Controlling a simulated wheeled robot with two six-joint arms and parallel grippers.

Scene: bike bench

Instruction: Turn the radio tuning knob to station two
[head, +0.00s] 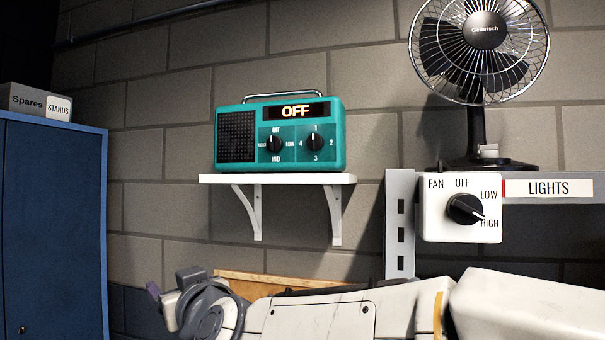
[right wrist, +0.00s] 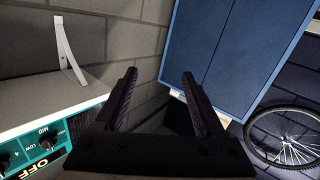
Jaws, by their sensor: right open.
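The teal radio (head: 280,134) stands on a white wall shelf (head: 277,179) in the head view. Its display reads OFF. Its right knob (head: 315,141), ringed by the numbers 1 to 4, is the tuning knob, and its mark appears to point up at 1. The left knob (head: 275,144) has its mark up toward OFF. My right gripper (head: 154,291) is below and left of the shelf, mostly hidden behind its own wrist. In the right wrist view its dark fingers (right wrist: 158,80) are apart and empty, and the radio (right wrist: 52,148) shows upside down at lower left. My left gripper is not in view.
A blue cabinet (head: 52,225) stands at the left with a Spares box (head: 36,101) on it. A fan (head: 480,60) and a fan switch box (head: 462,207) are at the right. A bicycle wheel (right wrist: 285,135) shows in the wrist view. The wall around the radio is clear.

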